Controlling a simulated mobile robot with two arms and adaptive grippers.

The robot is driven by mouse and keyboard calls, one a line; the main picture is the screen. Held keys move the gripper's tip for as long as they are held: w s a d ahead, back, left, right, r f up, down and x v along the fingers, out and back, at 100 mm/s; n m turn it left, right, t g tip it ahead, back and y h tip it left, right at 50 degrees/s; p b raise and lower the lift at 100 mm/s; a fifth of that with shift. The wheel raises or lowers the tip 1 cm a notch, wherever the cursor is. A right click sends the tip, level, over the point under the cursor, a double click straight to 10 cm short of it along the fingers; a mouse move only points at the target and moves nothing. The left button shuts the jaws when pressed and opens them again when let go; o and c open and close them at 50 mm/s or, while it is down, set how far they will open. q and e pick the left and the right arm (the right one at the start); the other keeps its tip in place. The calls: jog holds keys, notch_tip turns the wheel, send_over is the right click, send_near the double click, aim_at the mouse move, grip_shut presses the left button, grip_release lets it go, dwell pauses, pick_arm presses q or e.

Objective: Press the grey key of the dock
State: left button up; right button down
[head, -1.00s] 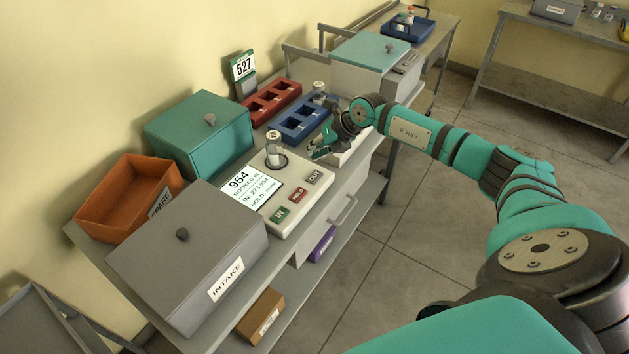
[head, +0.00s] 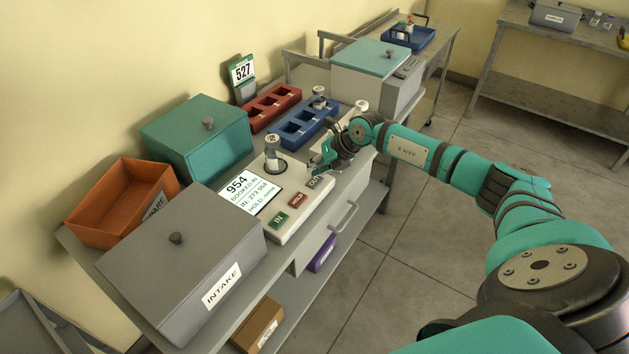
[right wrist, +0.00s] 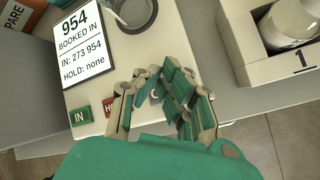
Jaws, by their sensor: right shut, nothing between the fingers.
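The dock (head: 293,215) is a pale panel on the bench with a lit screen (head: 248,193) reading 954, booked in, IN: 273 954, HOLD: none. Along its front edge sit a green IN key (head: 278,219), a red HOLD key (head: 297,201) and the grey OUT key (head: 314,183). A capped vial (head: 272,150) stands in the dock's round socket. My right gripper (head: 317,168) is shut and empty, its fingertips right at the grey key and partly covering it. In the right wrist view the fingers (right wrist: 158,92) hide most of that key; I cannot tell whether they touch it. My left gripper is out of view.
A blue rack (head: 305,128) and a red rack (head: 270,105) stand behind the dock. The grey INTAKE box (head: 185,260), orange SPARE bin (head: 120,205) and teal box (head: 195,140) crowd the left. A white numbered holder (right wrist: 265,70) lies close right of the gripper.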

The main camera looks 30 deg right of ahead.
jog(key=shift+f, duration=0.1)
dwell(0.7)
jog(key=shift+f, duration=0.35)
jog(key=shift+f+b, duration=0.4)
jog(key=shift+b, duration=0.05)
dwell(0.5)
jog(key=shift+r, duration=0.1)
jog(key=shift+r+p, duration=0.7)
jog(key=shift+r, duration=0.05)
notch_tip(320, 180, up, 5)
jog(key=p, duration=0.4)
jog(key=shift+a, duration=0.1)
dwell(0.8)
